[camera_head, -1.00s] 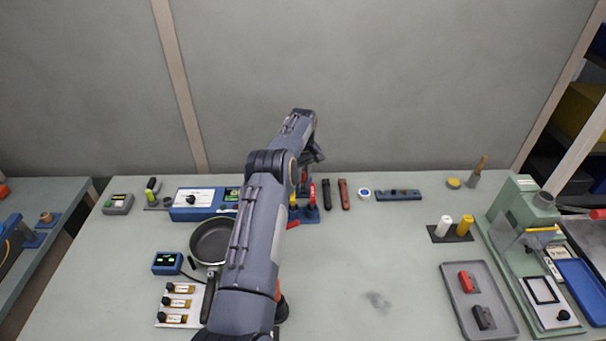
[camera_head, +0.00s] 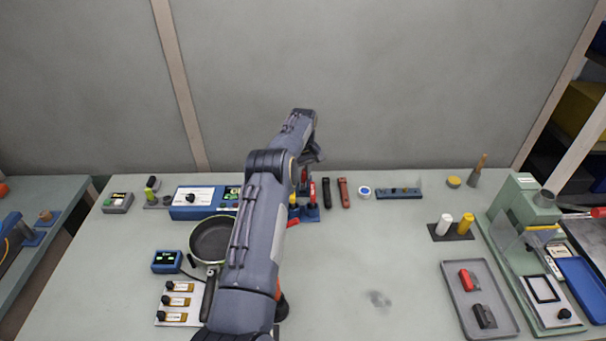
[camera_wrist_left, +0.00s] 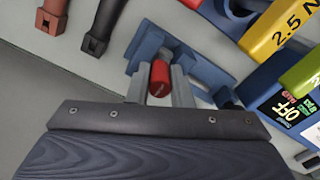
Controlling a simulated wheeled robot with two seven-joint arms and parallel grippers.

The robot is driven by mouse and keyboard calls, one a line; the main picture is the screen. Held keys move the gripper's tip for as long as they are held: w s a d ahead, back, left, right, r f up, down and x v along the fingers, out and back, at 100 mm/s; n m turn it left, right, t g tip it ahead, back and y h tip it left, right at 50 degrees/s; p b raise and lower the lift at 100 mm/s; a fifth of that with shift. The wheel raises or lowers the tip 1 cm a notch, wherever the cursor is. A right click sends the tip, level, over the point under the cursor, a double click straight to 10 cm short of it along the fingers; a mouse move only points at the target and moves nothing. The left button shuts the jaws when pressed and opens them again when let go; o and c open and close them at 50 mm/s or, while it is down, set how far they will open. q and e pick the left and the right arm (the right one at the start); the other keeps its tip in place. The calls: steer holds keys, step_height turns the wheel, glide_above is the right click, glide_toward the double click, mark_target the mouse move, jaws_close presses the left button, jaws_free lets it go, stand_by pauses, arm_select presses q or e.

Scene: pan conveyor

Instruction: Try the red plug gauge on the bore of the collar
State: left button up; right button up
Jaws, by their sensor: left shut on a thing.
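The red plug gauge (camera_wrist_left: 159,77) shows in the left wrist view as a short red cylinder between the fingers of my left gripper (camera_wrist_left: 160,92), which is shut on it. A blue stand (camera_wrist_left: 150,42) lies right behind the gauge; I cannot tell whether the gauge is clear of it. In the head view my left arm hides most of the gripper, and the blue stand (camera_head: 309,214) shows just right of the arm. I cannot make out the collar or its bore for sure. My right gripper is not in view.
A black and a brown-red tool (camera_head: 344,193) lie right of the stand, then a white ring (camera_head: 364,192) and a blue bar (camera_head: 398,195). A pan (camera_head: 211,240) is left of my arm. A grey tray (camera_head: 480,324) and green press (camera_head: 520,190) stand right.

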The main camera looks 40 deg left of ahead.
arm_select(q)
steer(key=shift+r+p, duration=2.05)
steer(key=shift+r, duration=1.5)
